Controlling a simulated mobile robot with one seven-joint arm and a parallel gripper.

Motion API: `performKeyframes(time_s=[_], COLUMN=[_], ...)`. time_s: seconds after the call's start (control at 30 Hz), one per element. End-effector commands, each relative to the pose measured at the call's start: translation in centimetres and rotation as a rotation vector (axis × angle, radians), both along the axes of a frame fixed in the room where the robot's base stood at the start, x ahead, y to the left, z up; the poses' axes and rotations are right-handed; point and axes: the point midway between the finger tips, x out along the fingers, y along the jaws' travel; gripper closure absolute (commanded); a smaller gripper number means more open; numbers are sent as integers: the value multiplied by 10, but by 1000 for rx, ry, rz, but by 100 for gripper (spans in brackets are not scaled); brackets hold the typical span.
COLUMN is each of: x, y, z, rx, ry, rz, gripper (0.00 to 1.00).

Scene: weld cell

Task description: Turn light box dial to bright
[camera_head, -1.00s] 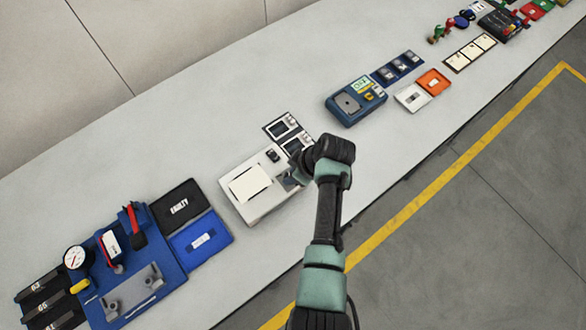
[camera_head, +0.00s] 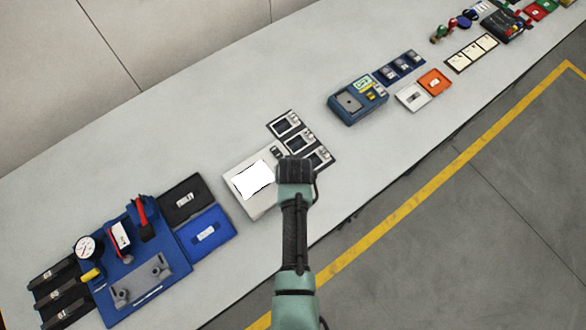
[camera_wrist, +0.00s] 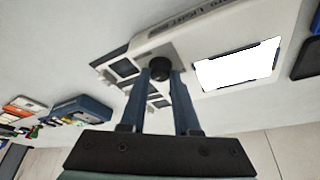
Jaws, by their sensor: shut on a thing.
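The light box (camera_head: 264,208) is a pale box on the table, left of my arm in the head view; it also shows upper right in the wrist view (camera_wrist: 192,52). Its panel (camera_head: 256,179) glows bright white, also in the wrist view (camera_wrist: 236,67). The dial (camera_wrist: 160,66) is a round black knob on the box's face. My gripper (camera_wrist: 161,77) is shut on the dial, one finger on each side. In the head view my own wrist hides the dial and the fingers.
Framed dark plates (camera_head: 299,141) lie just behind the box. A blue device (camera_head: 350,103) stands farther right. A blue fixture with a gauge (camera_head: 139,270) and black and blue trays (camera_head: 206,232) are at left. Bare table lies between these groups.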

Motion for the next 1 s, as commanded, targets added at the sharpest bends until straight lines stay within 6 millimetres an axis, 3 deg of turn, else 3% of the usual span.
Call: performKeyframes(time_s=[0.43, 1.0], x=[0, 0], y=[3, 3], z=[-1, -1], rx=[0, 2], ry=[1, 3], rz=[-302, -388], gripper=[100, 100])
